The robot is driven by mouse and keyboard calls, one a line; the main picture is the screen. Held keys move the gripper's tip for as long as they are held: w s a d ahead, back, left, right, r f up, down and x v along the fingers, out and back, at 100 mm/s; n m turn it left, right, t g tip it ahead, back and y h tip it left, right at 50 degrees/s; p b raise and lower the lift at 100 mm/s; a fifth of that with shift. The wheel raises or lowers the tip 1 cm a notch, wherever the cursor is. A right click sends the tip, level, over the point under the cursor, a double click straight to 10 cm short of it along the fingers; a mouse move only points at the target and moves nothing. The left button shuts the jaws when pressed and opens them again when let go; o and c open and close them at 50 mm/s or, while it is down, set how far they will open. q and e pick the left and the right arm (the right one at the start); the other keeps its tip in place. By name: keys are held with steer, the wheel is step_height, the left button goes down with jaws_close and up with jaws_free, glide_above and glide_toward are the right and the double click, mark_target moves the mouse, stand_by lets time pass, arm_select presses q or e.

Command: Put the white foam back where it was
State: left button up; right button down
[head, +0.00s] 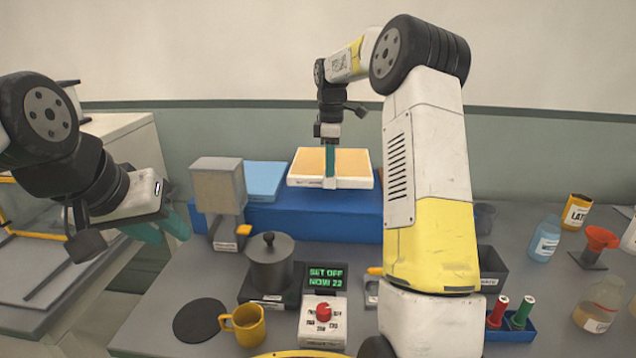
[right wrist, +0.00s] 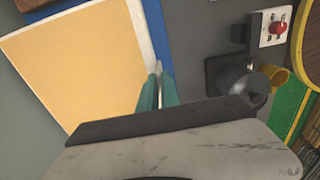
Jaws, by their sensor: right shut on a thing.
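A flat slab with white edges and a pale orange top (head: 300,176), the only foam-like white piece I can make out, is at the right part of the long blue block (head: 310,218). I cannot tell whether it rests on the block or is held just above it. My right gripper (head: 330,172) points down at its front edge and is shut on it. In the right wrist view the teal fingers (right wrist: 160,88) pinch the edge of the slab (right wrist: 75,60). My left gripper (head: 163,230) is at the left, with its teal fingers apart and empty.
A light blue slab (head: 265,178) lies on the block's left part, beside a grey box-headed device (head: 218,188). A dark pot (head: 270,262), yellow mug (head: 245,327) and red-knobbed control box (head: 323,322) stand in front. Bottles and a red funnel (head: 601,238) are at the right.

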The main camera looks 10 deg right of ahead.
mark_target(330, 188)
steer(key=shift+f, duration=2.95)
steer(key=c, duration=1.6)
jaws_free()
